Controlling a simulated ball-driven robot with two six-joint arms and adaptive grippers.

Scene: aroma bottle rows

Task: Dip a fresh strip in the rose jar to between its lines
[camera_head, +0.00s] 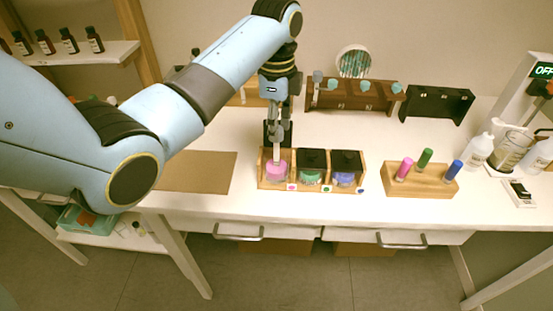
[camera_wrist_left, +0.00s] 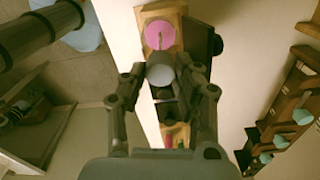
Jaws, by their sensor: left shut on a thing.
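The pink rose jar (camera_head: 277,172) stands in the left compartment of a wooden holder (camera_head: 313,188), and it also shows in the wrist view (camera_wrist_left: 160,36). Its dark lid (camera_wrist_left: 215,45) seems to stand open at the back. My left gripper (camera_head: 277,130) is above this jar, shut on a slim pale strip (camera_head: 277,152) that points down at the jar. A grey round head (camera_wrist_left: 160,75) shows between my fingers in the wrist view. The strip's tip reaches the jar mouth; its depth and lines cannot be made out. My right gripper is not in view.
Green (camera_head: 311,177) and blue (camera_head: 344,179) jars sit under black lids beside the pink one. A dark rack (camera_head: 350,102) with teal-headed pieces stands behind. A wooden block (camera_head: 420,182) with coloured tubes is right. A brown mat (camera_head: 197,172) lies left, clear.

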